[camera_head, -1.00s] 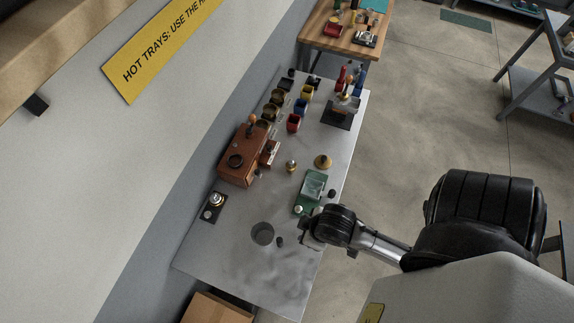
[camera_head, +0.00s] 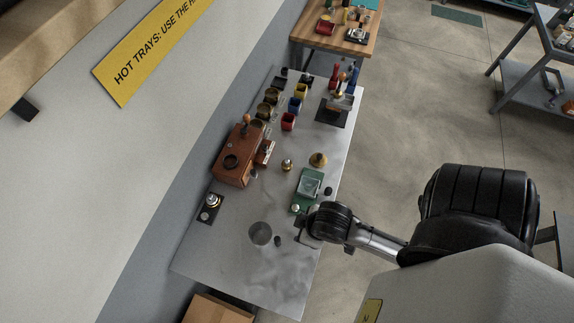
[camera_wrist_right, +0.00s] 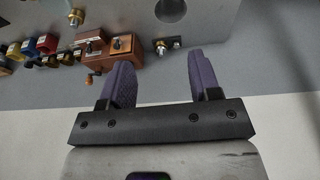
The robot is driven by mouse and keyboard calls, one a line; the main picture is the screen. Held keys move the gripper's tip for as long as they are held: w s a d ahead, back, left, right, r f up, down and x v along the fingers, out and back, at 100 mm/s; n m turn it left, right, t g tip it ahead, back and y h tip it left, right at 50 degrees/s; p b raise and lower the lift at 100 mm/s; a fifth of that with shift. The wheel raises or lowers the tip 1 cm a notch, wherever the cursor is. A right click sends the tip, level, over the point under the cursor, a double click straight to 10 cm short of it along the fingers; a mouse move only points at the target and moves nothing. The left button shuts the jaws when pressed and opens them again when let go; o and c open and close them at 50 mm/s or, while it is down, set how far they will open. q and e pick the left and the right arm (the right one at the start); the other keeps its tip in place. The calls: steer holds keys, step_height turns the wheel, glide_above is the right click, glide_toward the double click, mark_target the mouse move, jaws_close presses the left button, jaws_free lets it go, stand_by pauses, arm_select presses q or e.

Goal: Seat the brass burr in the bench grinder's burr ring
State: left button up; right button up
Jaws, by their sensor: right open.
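The wooden box with an orange-knobbed handle, seemingly the bench grinder (camera_head: 228,172), stands on the metal bench near the wall. A dark ring (camera_head: 231,162) shows on its top. A small upright brass piece (camera_head: 287,165) stands to its right; a brass cone-like piece (camera_head: 318,159) sits farther right. I cannot tell which is the burr. In the right wrist view, the grinder (camera_wrist_right: 108,52) and the small brass piece (camera_wrist_right: 76,17) lie beyond the fingers. My right gripper (camera_head: 301,232) is over the bench's right side, apart from both; its fingers (camera_wrist_right: 162,84) are open and empty.
A green device (camera_head: 308,188) with a glass-like top stands close to my right gripper. A silver knob on a black plate (camera_head: 211,205) and a round grey recess or disc (camera_head: 260,233) are nearer. Several coloured bins (camera_head: 288,121) line the far end. The near bench surface (camera_head: 240,268) is clear.

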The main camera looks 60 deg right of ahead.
steer(key=w+d+f+n+t+h+b, duration=0.25)
steer(key=w+d+b, duration=0.45)
steer(key=w+b, duration=0.5)
steer(key=w+d+f+n+t+h+b, duration=0.25)
steer(key=w+d+b, duration=0.65)
steer(key=w, duration=0.6)
steer(key=n+g+y+b, duration=0.45)
steer(key=n+g, duration=0.45)
steer(key=n, duration=1.6)
glide_above(287, 161)
step_height(287, 161, down, 12)
steer(key=f, duration=0.1)
steer(key=shift+n, duration=0.4)
step_height(287, 161, down, 8)
steer(key=shift+r, duration=0.15)
steer(key=shift+f, duration=2.7)
